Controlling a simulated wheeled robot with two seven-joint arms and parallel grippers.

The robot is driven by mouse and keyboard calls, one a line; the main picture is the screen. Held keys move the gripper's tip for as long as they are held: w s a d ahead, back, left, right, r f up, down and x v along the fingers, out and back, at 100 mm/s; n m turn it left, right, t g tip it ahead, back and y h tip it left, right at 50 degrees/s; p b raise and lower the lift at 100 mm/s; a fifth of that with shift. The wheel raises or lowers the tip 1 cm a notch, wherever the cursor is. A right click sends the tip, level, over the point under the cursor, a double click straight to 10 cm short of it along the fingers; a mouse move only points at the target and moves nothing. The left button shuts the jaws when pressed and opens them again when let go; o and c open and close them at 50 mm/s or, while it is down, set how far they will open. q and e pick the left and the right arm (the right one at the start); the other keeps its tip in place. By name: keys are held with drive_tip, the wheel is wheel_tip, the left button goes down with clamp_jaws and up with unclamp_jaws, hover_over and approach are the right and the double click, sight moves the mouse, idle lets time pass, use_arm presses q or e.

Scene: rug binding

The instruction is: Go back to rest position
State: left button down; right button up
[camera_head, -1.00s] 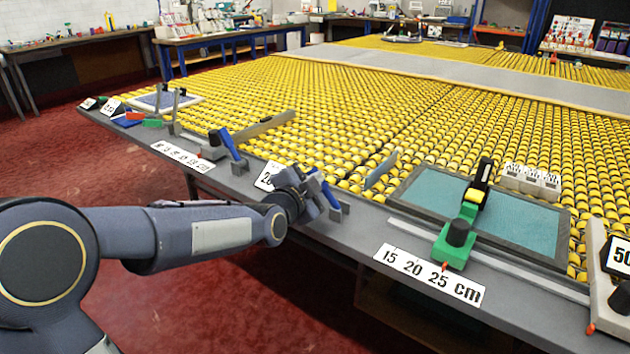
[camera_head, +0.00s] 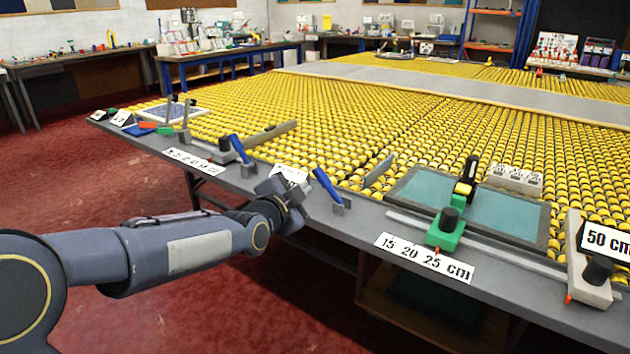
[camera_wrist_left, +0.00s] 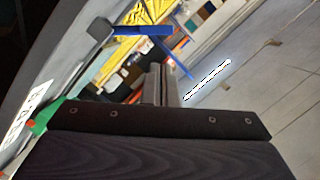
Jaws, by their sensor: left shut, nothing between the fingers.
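My left gripper (camera_head: 291,196) is at the front edge of the long grey table (camera_head: 352,226), near its middle. Its fingers (camera_wrist_left: 162,88) are together and empty in the left wrist view. A blue-handled tool (camera_head: 328,187) stands on the table just right of the gripper, apart from it. The blue handle (camera_wrist_left: 142,30) also shows in the left wrist view, above the fingers. A white number card (camera_head: 290,173) is partly hidden behind the gripper. My right gripper is not in view.
A green clamp (camera_head: 446,230) on a rail, a framed teal mat (camera_head: 500,213) and a 50 cm stop block (camera_head: 588,270) occupy the table's right side. Another blue-handled tool (camera_head: 238,149) stands farther left. The red floor (camera_head: 170,190) in front is clear.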

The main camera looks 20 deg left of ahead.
use_arm(q)
drive_tip(key=shift+s, duration=0.1)
drive_tip(key=s+f+n+g, duration=0.3)
drive_tip(key=s+f+n, duration=0.2)
drive_tip(key=s, duration=0.7)
drive_tip(key=s+a+f+n+g+h, duration=0.1)
drive_tip(key=s+f+n+g, duration=0.3)
drive_tip(key=s, duration=0.7)
drive_tip(key=s+f+n+g, duration=0.3)
drive_tip(key=s+f+n, duration=0.2)
drive_tip(key=s, duration=0.7)
wheel_tip(320, 180, up, 22)
drive_tip(key=p, duration=2.1)
drive_tip(key=shift+s+f+p, duration=0.2)
drive_tip(key=shift+s+p, duration=0.1)
drive_tip(key=shift+s, duration=0.1)
